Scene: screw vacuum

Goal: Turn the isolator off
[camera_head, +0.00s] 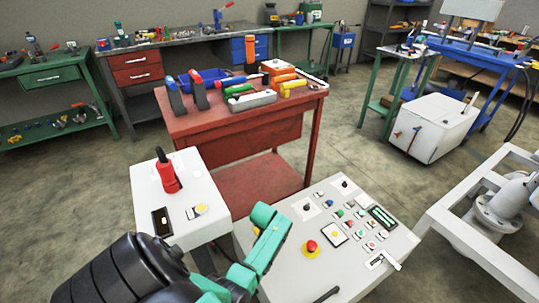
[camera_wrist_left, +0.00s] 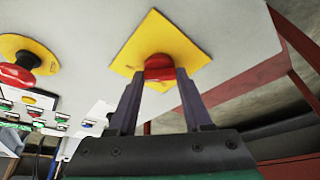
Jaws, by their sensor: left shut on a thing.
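The isolator (camera_wrist_left: 159,68) is a red knob on a yellow square plate (camera_wrist_left: 152,34), fixed to a pale panel face. In the left wrist view my left gripper (camera_wrist_left: 160,76) has its two dark fingers on either side of the knob, shut on it. In the head view my green and black left arm reaches over the control panel (camera_head: 293,264) and covers most of the isolator; only a bit of yellow plate (camera_head: 257,230) shows beside it. My right gripper is not in view.
A red emergency stop (camera_head: 311,246) on a yellow disc is close to the isolator. Several small buttons and a display (camera_head: 382,217) fill the panel's right side. A grey box (camera_head: 210,200) with a red-and-black handle (camera_head: 167,172) stands left; a red workbench (camera_head: 225,118) is behind.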

